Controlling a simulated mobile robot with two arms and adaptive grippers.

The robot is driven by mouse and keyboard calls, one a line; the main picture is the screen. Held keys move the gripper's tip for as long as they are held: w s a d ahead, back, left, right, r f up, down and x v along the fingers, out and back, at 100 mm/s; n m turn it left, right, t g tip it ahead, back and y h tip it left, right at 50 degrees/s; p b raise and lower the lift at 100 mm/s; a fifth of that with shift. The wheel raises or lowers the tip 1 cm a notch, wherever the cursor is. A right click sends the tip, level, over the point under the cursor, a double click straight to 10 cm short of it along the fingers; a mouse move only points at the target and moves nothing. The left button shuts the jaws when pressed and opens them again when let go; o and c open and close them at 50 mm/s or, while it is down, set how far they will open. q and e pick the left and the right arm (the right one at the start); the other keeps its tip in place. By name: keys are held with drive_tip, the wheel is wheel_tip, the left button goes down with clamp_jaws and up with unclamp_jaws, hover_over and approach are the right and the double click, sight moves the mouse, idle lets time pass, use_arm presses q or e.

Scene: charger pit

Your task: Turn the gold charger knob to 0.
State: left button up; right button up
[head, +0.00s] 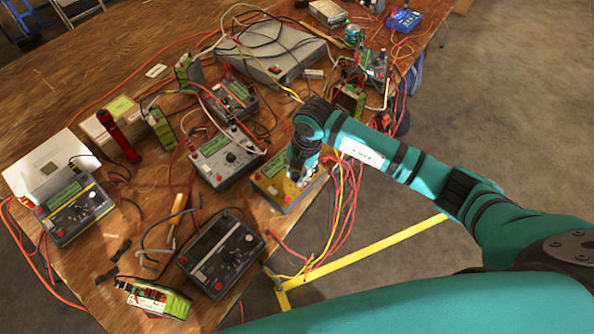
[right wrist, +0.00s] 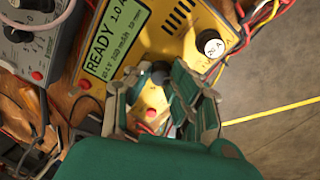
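The gold charger (head: 268,187) sits near the table's front right edge. In the right wrist view the gold charger (right wrist: 187,40) fills the upper middle. Its lit display (right wrist: 115,35) reads READY 1.0 A. A dark round knob (right wrist: 160,74) shows on its face between my right fingertips. A black knob with a white cap (right wrist: 210,44) is at its right end, clear of the fingers. My right gripper (head: 298,176) points down over the charger. In the right wrist view its fingers (right wrist: 162,82) stand apart on either side of the dark knob; contact is unclear. My left gripper is out of view.
Other chargers crowd the table (head: 45,100): a dark one (head: 220,255) in front, a grey one (head: 227,157) behind, another (head: 75,208) at left. Red and yellow cables (head: 340,215) hang close beside the gripper. Open floor (head: 510,110) lies to the right.

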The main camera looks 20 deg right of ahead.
clamp_jaws()
drive_tip(key=shift+f+n+b, duration=0.1)
drive_tip(key=shift+n+b, duration=0.9)
drive_tip(key=shift+n, duration=0.5)
drive_tip(key=shift+n+b, duration=0.8)
drive_tip(key=shift+n, duration=0.6)
drive_tip(key=o, duration=0.7)
unclamp_jaws()
